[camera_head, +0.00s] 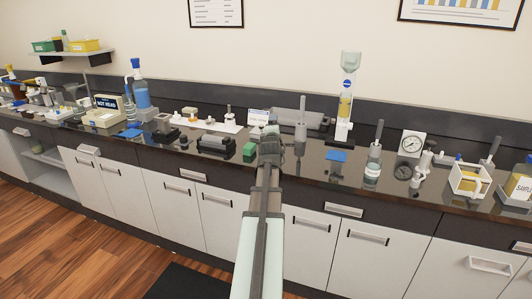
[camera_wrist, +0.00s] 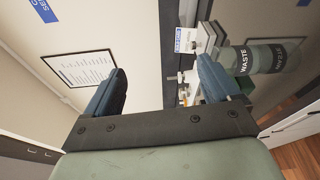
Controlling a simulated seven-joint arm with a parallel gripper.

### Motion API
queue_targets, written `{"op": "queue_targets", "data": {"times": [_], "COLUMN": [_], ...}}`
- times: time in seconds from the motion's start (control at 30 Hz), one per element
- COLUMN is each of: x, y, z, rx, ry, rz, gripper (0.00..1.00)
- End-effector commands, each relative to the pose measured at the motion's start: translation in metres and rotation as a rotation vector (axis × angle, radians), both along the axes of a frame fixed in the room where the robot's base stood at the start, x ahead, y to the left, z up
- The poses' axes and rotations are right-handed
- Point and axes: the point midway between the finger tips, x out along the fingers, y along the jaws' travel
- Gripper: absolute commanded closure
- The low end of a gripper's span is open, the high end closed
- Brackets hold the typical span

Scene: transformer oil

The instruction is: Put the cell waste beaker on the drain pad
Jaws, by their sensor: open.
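A clear cylindrical vessel with a dark band lettered WASTE (camera_wrist: 268,58) shows at the right of the wrist view. It lies outside my finger gap, beyond the right finger. In the head view my gripper (camera_head: 270,138) is over the counter and largely hides whatever stands behind it, so I cannot make out the vessel there. In the wrist view my gripper (camera_wrist: 160,68) is open, with nothing between its fingers. A flat blue pad (camera_head: 336,156) lies on the counter right of my gripper. Another blue pad (camera_head: 131,133) lies farther left. I cannot tell which is the drain pad.
A green block (camera_head: 250,150) sits just left of my gripper. A grey cylinder with a rod (camera_head: 300,134) stands to its right, near a tall column (camera_head: 345,105). Dark counter around the right blue pad is clear.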

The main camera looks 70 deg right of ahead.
Motion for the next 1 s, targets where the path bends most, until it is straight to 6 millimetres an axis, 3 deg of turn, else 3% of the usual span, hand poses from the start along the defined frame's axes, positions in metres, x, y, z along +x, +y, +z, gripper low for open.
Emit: {"op": "queue_targets", "data": {"times": [0.2,0.5,0.73,1.0], "x": [0.008,0.02,0.021,0.023], "y": [0.003,0.015,0.019,0.014], "z": [-0.027,-0.054,-0.063,-0.064], "rx": [0.287,0.623,0.737,0.758], "ry": [-0.518,-1.121,-1.392,-1.49], "rz": [-0.036,-0.159,-0.26,-0.288], "gripper": [0.11,0.11,0.11,0.11]}}
